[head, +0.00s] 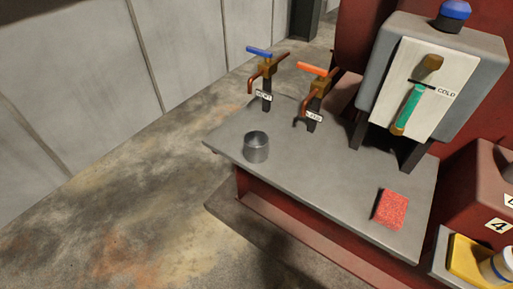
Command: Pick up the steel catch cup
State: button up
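The steel catch cup (256,152) is a small, open-topped grey metal cylinder. In the head view it stands upright on the grey bench top (330,195), near the front left edge. It is in front of two brass valves, apart from them, and nothing covers it. My gripper does not show in this view.
A blue-handled valve (266,68) and an orange-handled valve (314,92) stand behind the cup. A grey gauge box (415,85) rises at the back right. A red sponge-like block (391,208) lies on the right. The floor (110,215) on the left is clear.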

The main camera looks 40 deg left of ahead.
aim_at(255, 142)
jog(key=u, duration=0.7)
jog(key=i+u, duration=0.15)
jog(key=u, duration=0.25)
jog(key=i+l+u, duration=0.1)
jog(key=u, duration=0.25)
jog(key=i+l+u, duration=0.1)
jog(key=u, duration=0.3)
jog(key=i+l+u, duration=0.1)
jog(key=u, duration=0.3)
